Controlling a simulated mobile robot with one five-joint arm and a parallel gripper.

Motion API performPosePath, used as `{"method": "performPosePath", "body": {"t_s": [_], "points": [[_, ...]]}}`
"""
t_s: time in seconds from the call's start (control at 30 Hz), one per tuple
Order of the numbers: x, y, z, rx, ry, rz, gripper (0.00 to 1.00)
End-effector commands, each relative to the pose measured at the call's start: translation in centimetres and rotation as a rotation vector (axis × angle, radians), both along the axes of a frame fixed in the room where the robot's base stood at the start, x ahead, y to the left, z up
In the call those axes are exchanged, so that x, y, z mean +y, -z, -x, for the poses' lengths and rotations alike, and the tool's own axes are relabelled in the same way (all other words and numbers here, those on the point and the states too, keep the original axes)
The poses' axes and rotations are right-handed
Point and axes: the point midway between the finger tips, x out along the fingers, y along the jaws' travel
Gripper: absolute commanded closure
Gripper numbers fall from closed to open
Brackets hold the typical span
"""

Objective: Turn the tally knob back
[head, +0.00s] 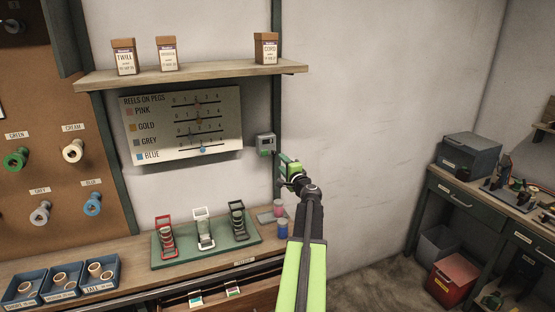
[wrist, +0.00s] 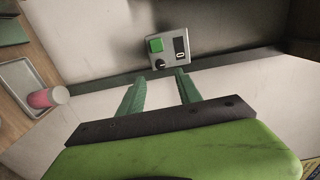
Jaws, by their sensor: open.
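The tally box is a small grey unit (head: 265,144) on the dark green post to the right of the pegs chart. In the wrist view the box (wrist: 183,60) shows a green square button (wrist: 155,45), a dark round tally knob (wrist: 160,64) below it, and a dark counter window (wrist: 180,48). The digit in the window is too small to be sure of. My gripper (head: 287,160) is just below and right of the box in the head view. In the wrist view its green fingers (wrist: 158,88) are apart and empty, short of the box, with the knob roughly between their tips.
A wooden shelf (head: 190,76) with several small boxes juts out above. Below are the bench, a green tray (head: 168,260) with tape stands, and pink (head: 278,208) and blue (head: 282,229) spools. A pegboard (head: 60,130) is at left. The wall to the right is bare.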

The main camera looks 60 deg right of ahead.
Motion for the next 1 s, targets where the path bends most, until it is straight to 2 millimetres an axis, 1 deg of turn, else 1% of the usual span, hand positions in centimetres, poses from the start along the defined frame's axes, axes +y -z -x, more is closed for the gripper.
{"method": "performPosePath", "body": {"t_s": [0.03, 0.1, 0.2, 0.33, 0.53, 0.93, 1.0], "points": [[1.3, 0.0, 1.5, 0.0, 0.001, 0.0, 0.59], [2.5, 0.0, 3.0, 0.0, 0.002, 0.0, 0.59], [3.8, 0.0, 4.8, 0.0, 0.0, 0.0, 0.59], [4.9, 0.0, 6.5, 0.0, 0.0, 0.0, 0.59], [5.5, 0.0, 7.3, 0.0, -0.001, 0.0, 0.59], [5.4, 0.0, 7.3, 0.0, -0.001, 0.0, 0.59], [5.6, 0.0, 7.0, 0.0, -0.005, 0.0, 0.59]]}}
